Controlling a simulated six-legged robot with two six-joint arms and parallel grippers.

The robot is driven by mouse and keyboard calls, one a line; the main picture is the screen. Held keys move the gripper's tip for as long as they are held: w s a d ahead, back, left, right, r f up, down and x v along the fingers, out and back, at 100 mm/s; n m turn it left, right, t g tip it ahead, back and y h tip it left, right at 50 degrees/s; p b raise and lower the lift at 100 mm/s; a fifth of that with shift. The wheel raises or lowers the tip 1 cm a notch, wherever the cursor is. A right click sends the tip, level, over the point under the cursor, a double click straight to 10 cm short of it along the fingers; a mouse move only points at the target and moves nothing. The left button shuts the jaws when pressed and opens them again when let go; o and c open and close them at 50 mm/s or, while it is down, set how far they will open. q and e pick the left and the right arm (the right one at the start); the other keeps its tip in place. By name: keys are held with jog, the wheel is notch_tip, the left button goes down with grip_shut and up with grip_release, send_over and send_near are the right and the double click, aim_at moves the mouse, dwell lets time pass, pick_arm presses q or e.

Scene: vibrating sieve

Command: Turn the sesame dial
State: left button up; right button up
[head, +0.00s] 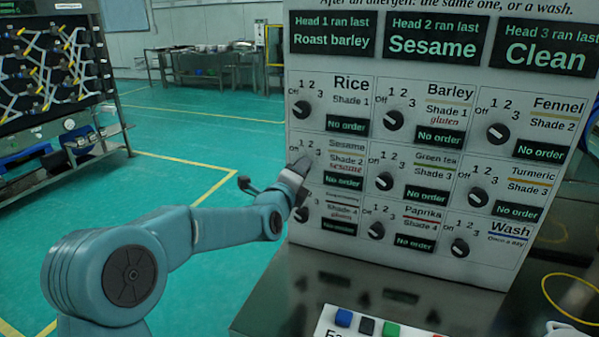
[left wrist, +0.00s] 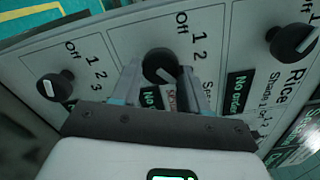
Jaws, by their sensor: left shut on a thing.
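The sesame dial (left wrist: 160,66) is a round black knob with a pale pointer mark. In the left wrist view it sits between the two fingers of my left gripper (left wrist: 164,86), which is shut on it. The Off, 1 and 2 marks show around the knob in the left wrist view; the pointer's exact setting is hard to tell. My right gripper is not in view.
The white panel (head: 373,85) has several other dials, with the Rice dial (head: 301,109) above and another dial (head: 301,214) below. "No order" displays sit beside them. A dark metal table (head: 290,300) carries a board with coloured buttons (head: 391,329).

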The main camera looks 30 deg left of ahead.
pick_arm(q)
jog(key=shift+m, duration=0.6)
jog(key=o, duration=1)
jog(key=shift+o, duration=0.2)
jog(key=b+v, duration=0.1)
jog(key=v, duration=1.5)
jog(key=shift+b, duration=0.3)
jog(key=shift+s, duration=0.2)
